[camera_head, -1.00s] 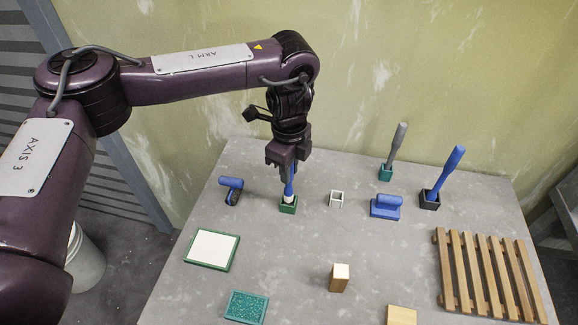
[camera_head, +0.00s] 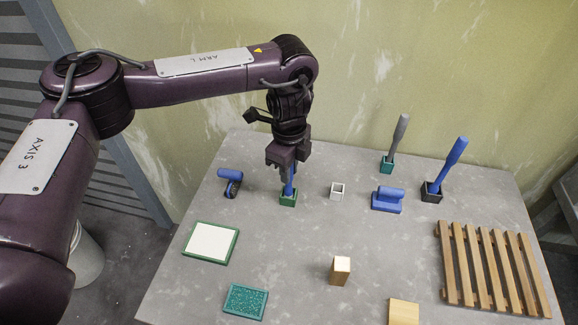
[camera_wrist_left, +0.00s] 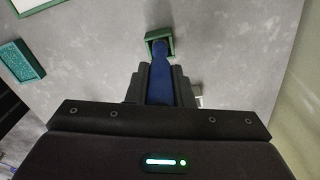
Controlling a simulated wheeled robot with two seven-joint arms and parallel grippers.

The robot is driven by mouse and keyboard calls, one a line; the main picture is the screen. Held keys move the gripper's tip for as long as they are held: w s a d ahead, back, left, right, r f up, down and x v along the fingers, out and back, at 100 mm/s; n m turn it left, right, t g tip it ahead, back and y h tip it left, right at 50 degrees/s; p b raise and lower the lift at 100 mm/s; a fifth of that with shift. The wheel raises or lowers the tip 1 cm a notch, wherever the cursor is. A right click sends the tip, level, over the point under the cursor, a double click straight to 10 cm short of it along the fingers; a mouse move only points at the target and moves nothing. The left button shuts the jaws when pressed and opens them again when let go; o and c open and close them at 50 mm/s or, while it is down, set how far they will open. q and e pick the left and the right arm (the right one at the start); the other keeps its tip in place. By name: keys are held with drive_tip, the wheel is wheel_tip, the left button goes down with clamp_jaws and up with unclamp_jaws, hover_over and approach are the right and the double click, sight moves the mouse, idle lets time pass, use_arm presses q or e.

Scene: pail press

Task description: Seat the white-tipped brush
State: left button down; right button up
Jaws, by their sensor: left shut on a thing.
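My left gripper (camera_head: 287,157) is shut on the blue handle of a brush (camera_head: 289,181) that points down into a small green square holder (camera_head: 288,200). The brush's lower end is hidden inside the holder's walls, so its white tip does not show now. In the left wrist view the blue handle (camera_wrist_left: 160,85) lies between the fingers, and its far end reaches into the green holder (camera_wrist_left: 159,37). I cannot tell whether it touches the bottom. My right gripper is not in view.
An empty white holder (camera_head: 337,191) stands right of the green one. A blue roller-like tool (camera_head: 230,181) is to its left, a blue block tool (camera_head: 387,200) to its right. Other brushes stand in a teal holder (camera_head: 386,165) and a black holder (camera_head: 431,193). A wooden rack (camera_head: 487,264) lies front right.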

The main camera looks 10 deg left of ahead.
use_arm(q)
drive_tip(key=shift+f, duration=0.25)
drive_tip(key=c, duration=1.2)
unclamp_jaws()
wheel_tip(320, 180, up, 8)
drive_tip(key=shift+f, duration=0.1)
drive_tip(key=shift+s, duration=0.1)
